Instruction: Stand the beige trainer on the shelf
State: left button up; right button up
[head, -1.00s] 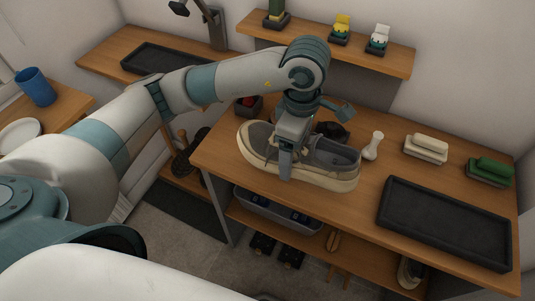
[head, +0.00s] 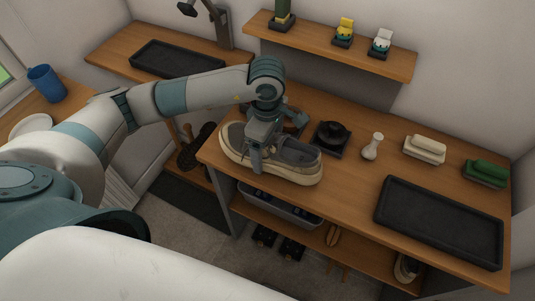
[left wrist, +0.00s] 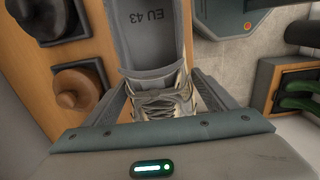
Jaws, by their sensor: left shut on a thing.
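The beige trainer (head: 297,166) has a grey inside and a pale sole. It is upright, toe and heel lying left to right, at the front left edge of the wooden bench (head: 350,205). I cannot tell whether its sole touches the bench. My left gripper (head: 257,160) points down and is shut on it. In the left wrist view the gripper (left wrist: 160,100) has a finger on each side of the laced part; the trainer's insole (left wrist: 152,25) reads EU 43. A wall shelf (head: 375,60) runs above the bench, and a lower shelf (head: 362,257) runs beneath it. My right gripper is out of view.
A black round pot (head: 332,136), a white bottle-shaped thing (head: 373,147), a cream brush (head: 425,148), a green brush (head: 486,173) and a black tray (head: 440,222) stand on the bench. A grey bin (head: 280,207) sits underneath. The wall shelf is partly bare between its items.

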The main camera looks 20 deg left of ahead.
aim_at(267, 156)
pick_arm(q)
notch_tip(267, 156, down, 3)
jog(key=shift+r+p, duration=0.15)
jog(key=shift+p, duration=0.65)
jog(key=shift+f, duration=0.4)
jog(key=shift+f, duration=0.15)
jog(key=o, duration=1.3)
jog(key=shift+r, duration=0.25)
